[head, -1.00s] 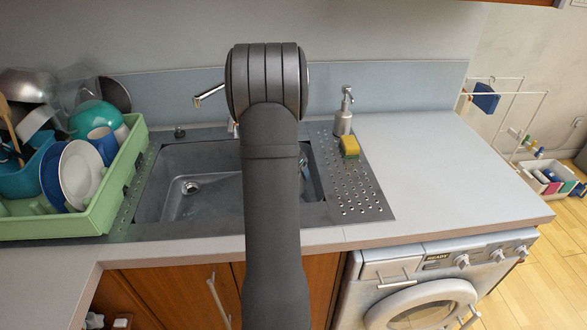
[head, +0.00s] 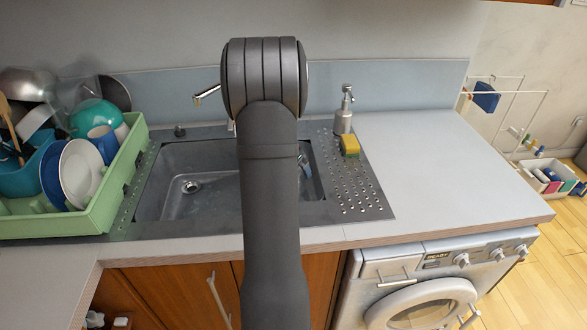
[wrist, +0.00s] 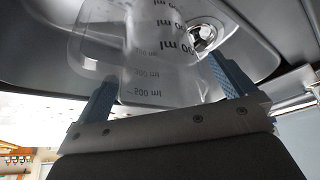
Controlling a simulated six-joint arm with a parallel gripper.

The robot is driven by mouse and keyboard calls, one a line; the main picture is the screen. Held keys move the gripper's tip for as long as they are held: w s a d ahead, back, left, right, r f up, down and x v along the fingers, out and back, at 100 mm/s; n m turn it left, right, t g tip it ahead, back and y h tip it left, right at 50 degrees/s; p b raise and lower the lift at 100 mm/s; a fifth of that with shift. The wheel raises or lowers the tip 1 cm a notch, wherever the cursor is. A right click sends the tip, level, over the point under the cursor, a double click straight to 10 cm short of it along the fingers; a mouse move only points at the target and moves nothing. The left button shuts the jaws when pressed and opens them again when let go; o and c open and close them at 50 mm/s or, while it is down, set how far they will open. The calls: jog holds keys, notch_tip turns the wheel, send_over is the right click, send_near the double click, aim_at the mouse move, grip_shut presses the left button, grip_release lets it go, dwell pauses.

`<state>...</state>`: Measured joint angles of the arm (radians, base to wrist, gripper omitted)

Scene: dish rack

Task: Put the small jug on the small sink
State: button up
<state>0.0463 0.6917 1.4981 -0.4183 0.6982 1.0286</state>
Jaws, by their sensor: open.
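The small jug (wrist: 150,65) is clear, with ml markings, and shows upside down in the wrist view. It stands between the two blue fingers of my gripper (wrist: 163,75), which are apart. I cannot tell whether either finger touches it. A grey metal basin with a drain (wrist: 203,36) lies behind the jug. In the head view my arm hides the jug and most of the gripper; only a bit of a blue finger shows at the arm's right edge. The sink basin (head: 215,200) shows left of my arm. The arm covers its middle, so I cannot make out a separate small sink.
A green dish rack (head: 125,165) full of dishes stands left of the sink. A faucet (head: 207,94) rises behind. The right worktop (head: 440,170) is clear.

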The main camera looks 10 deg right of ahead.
jog(key=v, duration=1.5)
jog(key=shift+r, duration=0.1)
grip_shut()
jog(key=shift+r, duration=0.1)
dwell(0.9)
jog(key=v, duration=1.2)
dwell(0.7)
jog(key=shift+f, duration=0.2)
jog(key=x, duration=0.6)
jog(key=shift+f, duration=0.2)
